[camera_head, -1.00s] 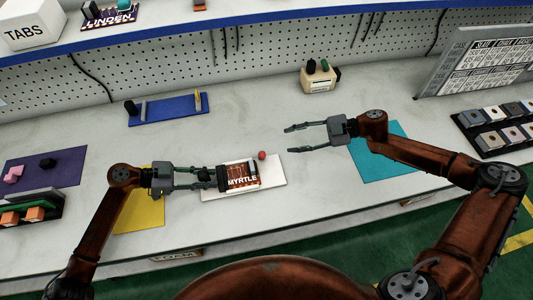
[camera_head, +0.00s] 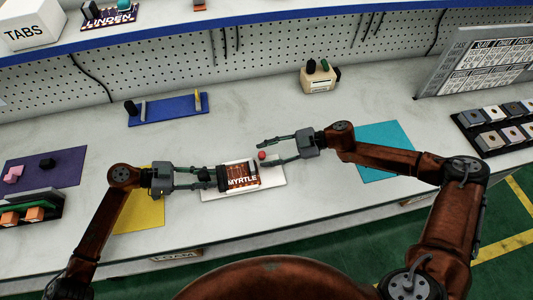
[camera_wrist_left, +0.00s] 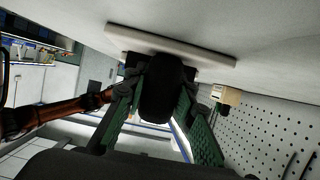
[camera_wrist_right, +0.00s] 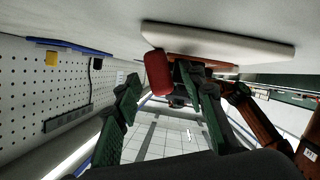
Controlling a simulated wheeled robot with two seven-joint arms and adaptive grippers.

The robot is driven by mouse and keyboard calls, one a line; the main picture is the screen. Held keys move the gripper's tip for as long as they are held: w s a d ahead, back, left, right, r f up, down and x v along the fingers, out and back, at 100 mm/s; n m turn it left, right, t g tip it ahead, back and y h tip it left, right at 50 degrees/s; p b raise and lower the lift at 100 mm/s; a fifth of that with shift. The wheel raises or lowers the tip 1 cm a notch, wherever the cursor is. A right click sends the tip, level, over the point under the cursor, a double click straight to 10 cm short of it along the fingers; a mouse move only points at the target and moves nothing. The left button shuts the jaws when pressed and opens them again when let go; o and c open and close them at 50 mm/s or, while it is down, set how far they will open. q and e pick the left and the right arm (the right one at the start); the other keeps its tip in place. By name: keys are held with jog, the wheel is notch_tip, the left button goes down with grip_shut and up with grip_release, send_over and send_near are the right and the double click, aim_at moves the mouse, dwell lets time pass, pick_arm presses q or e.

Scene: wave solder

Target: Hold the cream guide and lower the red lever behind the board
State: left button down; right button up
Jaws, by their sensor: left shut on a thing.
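A cream guide base (camera_head: 212,192) lies flat on the bench. It carries a brown board marked MYRTLE (camera_head: 243,177), with a dark block (camera_wrist_left: 168,88) at its left end. My left gripper (camera_head: 212,178) is shut on this dark block; the left wrist view shows one finger on each side of it. The red lever (camera_head: 262,155) shows as a red knob behind the board's right end, and as a red cylinder (camera_wrist_right: 158,73) in the right wrist view. My right gripper (camera_head: 265,153) is open, its fingers on either side of the red knob. Contact with it cannot be told.
A blue rack (camera_head: 168,110) and a cream box with dark knobs (camera_head: 318,82) stand further back. Yellow (camera_head: 143,210) and teal (camera_head: 385,142) mats lie left and right. A tray of square parts (camera_head: 490,130) is at far right.

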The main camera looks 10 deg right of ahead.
jog(key=shift+a+f, duration=0.1)
jog(key=shift+a, duration=0.05)
grip_shut()
dwell(0.4)
